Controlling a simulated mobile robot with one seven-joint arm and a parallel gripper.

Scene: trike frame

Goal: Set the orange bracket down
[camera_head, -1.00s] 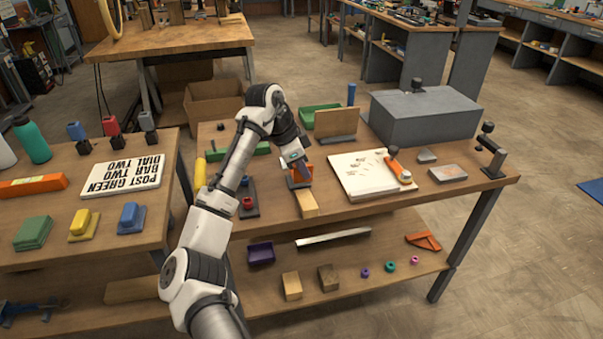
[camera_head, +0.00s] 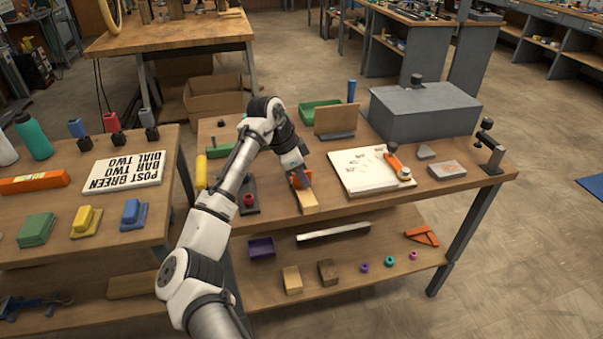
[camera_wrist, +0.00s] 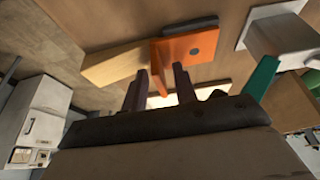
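The orange bracket (camera_head: 301,179) is low at the work table, at the upper end of a light wood block (camera_head: 308,201). My gripper (camera_head: 302,166) is right above the bracket. In the wrist view my gripper's two fingers (camera_wrist: 160,67) stand apart on either side of the flange, with narrow gaps showing. The contact under the bracket is hidden.
A white board (camera_head: 370,181) with an orange-handled tool (camera_head: 393,160) lies to the right. A dark stand with a red knob (camera_head: 249,199) is close on the left. A brown upright panel (camera_head: 336,121) and a grey box (camera_head: 423,112) stand behind. The table's front edge is near.

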